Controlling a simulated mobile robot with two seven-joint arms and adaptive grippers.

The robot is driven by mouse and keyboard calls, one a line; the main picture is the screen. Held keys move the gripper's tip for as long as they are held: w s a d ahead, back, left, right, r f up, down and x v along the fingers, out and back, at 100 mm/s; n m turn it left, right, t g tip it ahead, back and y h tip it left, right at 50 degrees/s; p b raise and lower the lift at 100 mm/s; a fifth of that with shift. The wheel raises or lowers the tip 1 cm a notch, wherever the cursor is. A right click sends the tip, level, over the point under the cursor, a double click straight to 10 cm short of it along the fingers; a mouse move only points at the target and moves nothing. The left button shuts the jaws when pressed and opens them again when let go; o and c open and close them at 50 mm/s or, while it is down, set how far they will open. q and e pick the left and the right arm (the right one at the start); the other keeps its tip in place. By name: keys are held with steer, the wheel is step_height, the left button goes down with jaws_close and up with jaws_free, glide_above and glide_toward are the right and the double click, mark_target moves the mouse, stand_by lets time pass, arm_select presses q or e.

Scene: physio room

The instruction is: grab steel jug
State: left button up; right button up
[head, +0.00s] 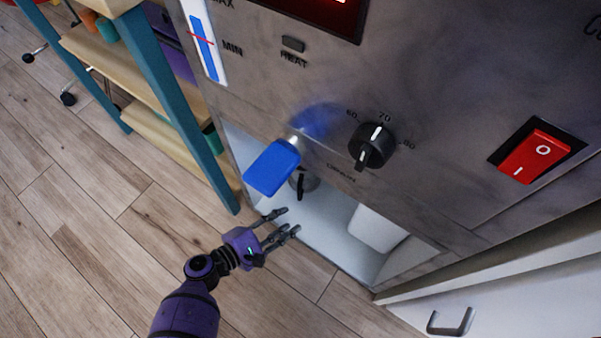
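My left gripper (288,221) reaches in from the bottom, with its fingers apart and nothing between them. Its fingertips are over the front edge of a pale surface (325,226) below the steel machine. A small grey metal thing with a black upright part (301,186) shows just above the fingertips, apart from them. It may be the steel jug, but the blue lever (272,167) and the machine's lower edge hide most of it, so I cannot tell for sure. My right gripper is not in view.
The steel machine front (440,70) overhangs the pale surface, with a black dial (372,146) and a red switch (535,156). A white rounded object (376,229) stands right of the gripper. A teal-legged shelf (180,105) is at left. Wooden floor (80,240) is open at lower left.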

mark_target(298, 191)
arm_select(q)
steer(key=w+d+r+n+t+h+b, duration=0.1)
steer(key=w+d+r+n+t+b, duration=0.2)
steer(key=w+n, duration=0.4)
steer(key=shift+d+r+n+t+h, duration=0.35)
steer(key=shift+r+n+t, duration=0.1)
steer(key=shift+n, duration=0.55)
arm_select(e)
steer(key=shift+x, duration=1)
arm_select(q)
steer(key=shift+s, duration=0.1)
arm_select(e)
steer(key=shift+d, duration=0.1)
arm_select(q)
jaws_close()
